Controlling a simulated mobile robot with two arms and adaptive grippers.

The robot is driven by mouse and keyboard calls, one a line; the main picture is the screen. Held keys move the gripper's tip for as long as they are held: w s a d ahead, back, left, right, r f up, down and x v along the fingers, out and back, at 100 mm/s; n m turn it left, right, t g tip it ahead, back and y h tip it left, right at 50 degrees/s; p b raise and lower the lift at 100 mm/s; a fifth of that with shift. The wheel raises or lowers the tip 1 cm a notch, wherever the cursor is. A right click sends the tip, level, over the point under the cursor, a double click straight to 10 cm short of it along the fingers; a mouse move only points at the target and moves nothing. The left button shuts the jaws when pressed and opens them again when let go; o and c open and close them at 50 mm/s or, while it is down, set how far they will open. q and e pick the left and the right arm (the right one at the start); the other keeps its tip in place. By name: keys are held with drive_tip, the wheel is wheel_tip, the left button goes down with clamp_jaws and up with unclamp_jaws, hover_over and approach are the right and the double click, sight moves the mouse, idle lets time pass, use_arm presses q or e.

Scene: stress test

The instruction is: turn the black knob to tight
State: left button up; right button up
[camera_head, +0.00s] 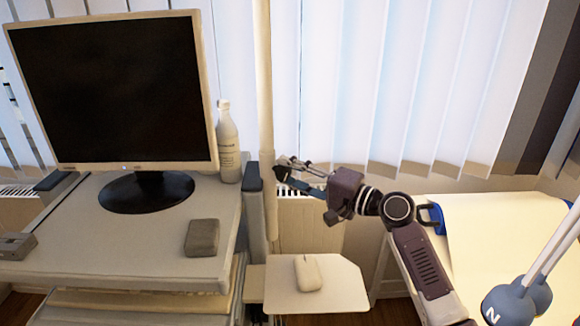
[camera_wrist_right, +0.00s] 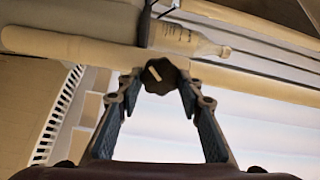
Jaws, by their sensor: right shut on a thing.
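The black knob (camera_wrist_right: 161,76) shows in the right wrist view with a light line on its face, sloping from upper left to lower right. It sits on the pale upright pole (camera_head: 265,100) beside the desk. My right gripper (camera_wrist_right: 159,80) is shut on the knob, one blue-padded finger on each side. In the head view my right gripper (camera_head: 283,171) reaches left to the pole, and its fingers mostly hide the knob there. Any tight marking cannot be made out. My left gripper is in neither view.
A desk (camera_head: 110,240) at left carries a monitor (camera_head: 115,90), a white bottle (camera_head: 228,145) close to the pole, and a grey box (camera_head: 202,238). A mouse (camera_head: 308,273) lies on a small white shelf (camera_head: 340,290) below my right arm. Blinds (camera_head: 390,80) hang behind.

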drive_tip(key=shift+d+r+m+p, duration=0.1)
drive_tip(key=shift+m+p, duration=0.35)
drive_tip(key=shift+m, duration=0.35)
drive_tip(key=shift+w, duration=0.1)
drive_tip(key=o, duration=1.2)
drive_tip(key=shift+c, duration=0.2)
drive_tip(key=shift+d, duration=0.15)
drive_tip(key=v, duration=1.2)
drive_tip(key=shift+f, duration=0.2)
